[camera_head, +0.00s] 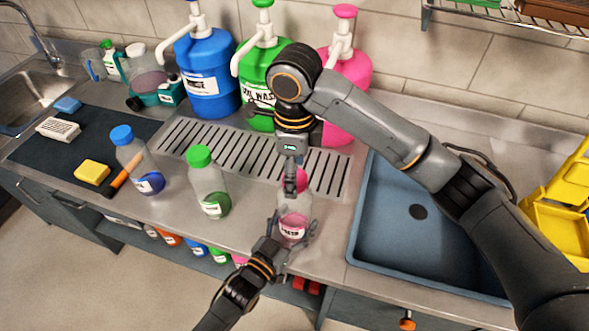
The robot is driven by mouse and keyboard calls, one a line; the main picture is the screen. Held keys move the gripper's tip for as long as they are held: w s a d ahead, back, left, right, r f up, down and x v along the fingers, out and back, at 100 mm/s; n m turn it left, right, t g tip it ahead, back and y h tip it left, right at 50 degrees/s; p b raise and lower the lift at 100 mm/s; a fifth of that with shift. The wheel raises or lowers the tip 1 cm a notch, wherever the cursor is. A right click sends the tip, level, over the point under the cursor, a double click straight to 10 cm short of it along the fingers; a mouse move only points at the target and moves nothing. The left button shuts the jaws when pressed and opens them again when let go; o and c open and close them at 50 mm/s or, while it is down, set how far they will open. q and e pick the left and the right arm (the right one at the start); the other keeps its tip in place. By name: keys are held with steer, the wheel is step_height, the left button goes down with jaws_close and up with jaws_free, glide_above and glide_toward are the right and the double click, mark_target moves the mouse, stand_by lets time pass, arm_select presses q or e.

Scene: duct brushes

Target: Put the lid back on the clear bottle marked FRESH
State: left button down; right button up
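The clear bottle (293,227) stands upright near the counter's front edge, with pink liquid and a white label too small to read surely. My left gripper (291,228) comes from the front, its fingers on both sides of the bottle's lower body, seemingly touching it. The pink lid (302,179) is at the top of the bottle, partly hidden behind a finger of my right gripper (296,182). The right gripper points down from above and looks shut on the lid. Whether the lid touches the bottle's neck is hidden.
A green-capped bottle (208,183) and a blue-capped bottle (136,160) stand to the left. Blue (207,75), green (257,95) and pink (350,72) pump jugs stand behind the drain grate (180,145). A blue basin (400,255) lies close on the right.

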steer(key=shift+r, duration=2.25)
steer(key=shift+c, duration=0.4)
